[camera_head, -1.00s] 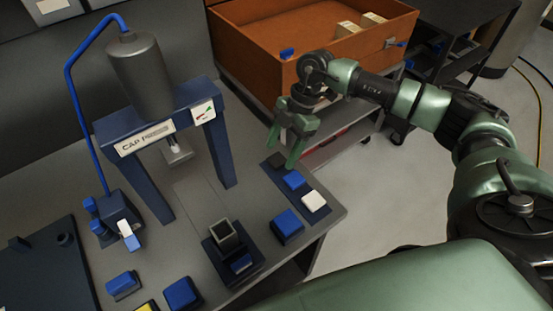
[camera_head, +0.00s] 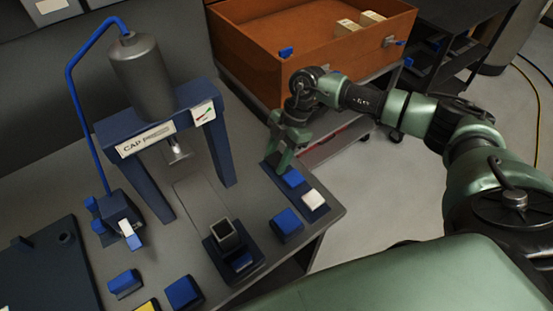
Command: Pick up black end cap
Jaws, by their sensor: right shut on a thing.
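My right gripper (camera_head: 277,161) points down at the far end of a narrow dark blue tray (camera_head: 319,214) on the bench. Its green fingers are shut on the black end cap, which they almost wholly hide. I cannot tell whether the cap still touches the tray. In the same tray, a blue cap (camera_head: 293,178) sits close beside the fingers and a white cap (camera_head: 313,199) lies nearer the front. My left gripper is not in view.
The cap press (camera_head: 150,125) stands left of the gripper. A square grey tube (camera_head: 226,237) stands upright in a dark fixture. A blue block (camera_head: 288,222) lies between fixture and tray. An orange-brown bin (camera_head: 262,60) is behind. Open floor lies right of the bench.

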